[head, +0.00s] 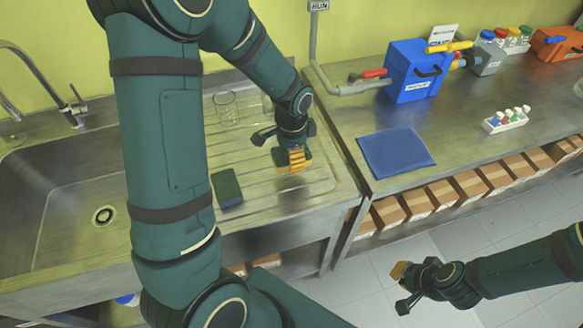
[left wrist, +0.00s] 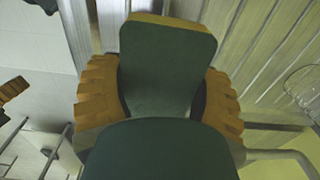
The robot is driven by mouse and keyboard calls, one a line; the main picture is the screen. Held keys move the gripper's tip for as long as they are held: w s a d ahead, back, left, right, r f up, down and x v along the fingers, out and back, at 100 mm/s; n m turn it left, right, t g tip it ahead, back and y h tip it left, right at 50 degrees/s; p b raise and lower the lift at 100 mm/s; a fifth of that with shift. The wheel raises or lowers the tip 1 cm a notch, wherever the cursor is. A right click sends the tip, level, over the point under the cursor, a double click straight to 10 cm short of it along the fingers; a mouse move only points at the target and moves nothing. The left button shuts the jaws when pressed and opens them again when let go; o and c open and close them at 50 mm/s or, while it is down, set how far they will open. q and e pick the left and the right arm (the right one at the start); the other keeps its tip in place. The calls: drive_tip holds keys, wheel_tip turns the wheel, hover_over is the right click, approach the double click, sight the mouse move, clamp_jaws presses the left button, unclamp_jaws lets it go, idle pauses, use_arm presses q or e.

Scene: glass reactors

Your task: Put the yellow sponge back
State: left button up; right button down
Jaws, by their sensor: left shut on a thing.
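My left gripper (head: 293,160) is shut on the yellow sponge, low over the right part of the ribbed drainboard (head: 240,235). In the left wrist view the sponge (left wrist: 168,62) shows a dark green face and a yellow edge between the orange finger pads. I cannot tell whether it touches the drainboard. A second sponge (head: 227,189), dark green on top, lies on the drainboard to the left of the gripper. My right gripper (head: 401,272) is over the floor in front of the counter; whether its fingers are open is unclear.
Clear glassware (head: 226,106) stands behind on the drainboard, and the sink basin (head: 65,225) is at left. On the right counter are a folded blue cloth (head: 395,153), a blue box (head: 412,75) and a small bottle rack (head: 505,121). Cardboard boxes (head: 440,193) line the shelf below.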

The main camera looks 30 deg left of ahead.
sight(291, 174)
use_arm(q)
wheel_tip(291, 174, down, 6)
drive_tip(key=shift+r+b, duration=0.1)
drive_tip(key=shift+b, duration=0.25)
drive_tip(key=shift+f, duration=0.3)
drive_tip(key=shift+f, duration=0.1)
drive_tip(key=o, duration=1.3)
